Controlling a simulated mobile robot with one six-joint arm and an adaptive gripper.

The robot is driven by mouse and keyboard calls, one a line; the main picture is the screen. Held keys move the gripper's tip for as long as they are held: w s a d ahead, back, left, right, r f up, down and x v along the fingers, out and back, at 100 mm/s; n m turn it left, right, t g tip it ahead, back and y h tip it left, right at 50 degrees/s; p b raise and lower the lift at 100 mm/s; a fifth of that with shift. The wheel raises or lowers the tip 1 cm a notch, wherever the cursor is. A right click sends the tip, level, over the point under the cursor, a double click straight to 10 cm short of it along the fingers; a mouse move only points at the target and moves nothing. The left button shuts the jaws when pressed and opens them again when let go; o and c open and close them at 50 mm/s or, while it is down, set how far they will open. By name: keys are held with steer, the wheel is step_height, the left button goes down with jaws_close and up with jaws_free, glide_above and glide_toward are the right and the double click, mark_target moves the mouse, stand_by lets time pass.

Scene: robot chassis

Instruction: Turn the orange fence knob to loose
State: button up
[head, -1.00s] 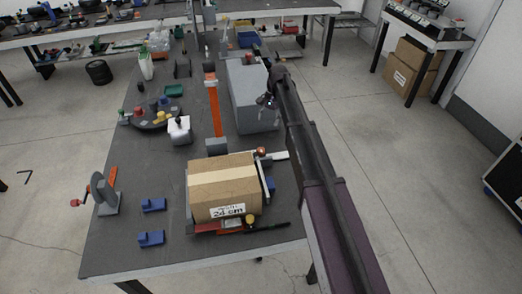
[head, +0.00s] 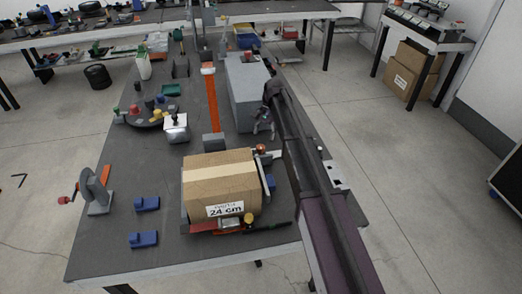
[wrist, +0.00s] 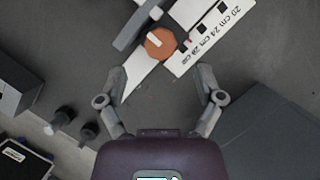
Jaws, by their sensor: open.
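The orange fence knob (wrist: 160,43) shows in the wrist view, with a pale pointer bar on its face. It sits beside a white scale strip (wrist: 205,38) marked in centimetres. In the head view the knob (head: 261,148) is small, just behind the cardboard box. My gripper (wrist: 162,75) is open and empty, its two fingers spread on either side just below the knob in the wrist view, not touching it. In the head view my gripper (head: 264,124) is above the table, behind the knob; its height is hard to judge.
The cardboard box (head: 221,187) labelled 24 cm stands in front of the knob. A large grey block (head: 245,90) stands behind, close to my gripper. Two blue blocks (head: 146,203) and a crank device (head: 95,190) are at the left.

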mark_target(261, 146)
steer(key=shift+b+x, duration=2.05)
steer(key=shift+x, duration=0.5)
steer(key=c, duration=1.2)
